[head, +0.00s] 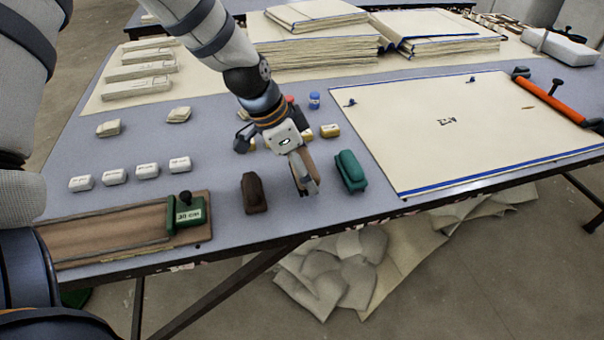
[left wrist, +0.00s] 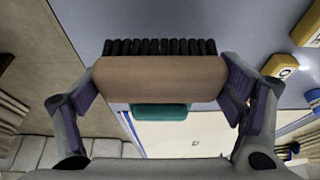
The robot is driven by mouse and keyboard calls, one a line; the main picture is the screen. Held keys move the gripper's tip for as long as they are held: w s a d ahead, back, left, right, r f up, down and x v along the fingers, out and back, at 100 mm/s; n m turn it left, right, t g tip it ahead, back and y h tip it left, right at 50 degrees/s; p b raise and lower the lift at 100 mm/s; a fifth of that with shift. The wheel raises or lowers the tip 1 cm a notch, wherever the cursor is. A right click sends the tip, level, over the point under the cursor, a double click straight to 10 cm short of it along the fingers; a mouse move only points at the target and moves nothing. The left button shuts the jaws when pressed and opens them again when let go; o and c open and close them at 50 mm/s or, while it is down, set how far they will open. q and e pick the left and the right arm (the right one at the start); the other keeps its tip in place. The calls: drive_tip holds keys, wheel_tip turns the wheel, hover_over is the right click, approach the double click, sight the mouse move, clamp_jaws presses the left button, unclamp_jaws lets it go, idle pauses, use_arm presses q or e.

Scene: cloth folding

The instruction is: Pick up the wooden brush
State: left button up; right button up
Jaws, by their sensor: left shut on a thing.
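The wooden brush (left wrist: 160,79) is a light brown block with a row of black bristles. In the left wrist view it spans the space between both fingers of my left gripper (left wrist: 165,88), which is shut on it. In the head view the brush (head: 311,177) shows beneath my left gripper (head: 298,160), near the table's front edge, partly covered by the gripper. I cannot tell whether it touches the table. My right gripper is in neither view.
A dark brown block (head: 254,193) lies left of the brush and a green one (head: 350,171) right of it, both close. A large cloth-covered board (head: 440,150) is at right. A wooden tray (head: 100,232) with a green block is at front left.

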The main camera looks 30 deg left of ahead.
use_arm(q)
drive_tip(key=d+r, duration=0.1)
drive_tip(key=r, duration=0.1)
drive_tip(key=s+d+r+p, duration=0.1)
drive_tip(key=r, duration=0.1)
drive_tip(key=s+d+r, duration=0.1)
drive_tip(key=r, duration=0.1)
drive_tip(key=shift+s+d, duration=0.1)
drive_tip(key=shift+d, duration=0.1)
drive_tip(key=s+d+r+p, duration=0.1)
drive_tip(key=s+d+r, duration=0.3)
drive_tip(key=s+d, duration=0.2)
drive_tip(key=shift+d+p, duration=0.3)
drive_tip(key=shift+d, duration=0.65)
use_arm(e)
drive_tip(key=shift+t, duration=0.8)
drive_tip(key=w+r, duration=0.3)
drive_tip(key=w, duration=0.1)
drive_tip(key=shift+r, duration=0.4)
use_arm(q)
drive_tip(key=shift+o, duration=1.2)
drive_tip(key=shift+c, duration=0.2)
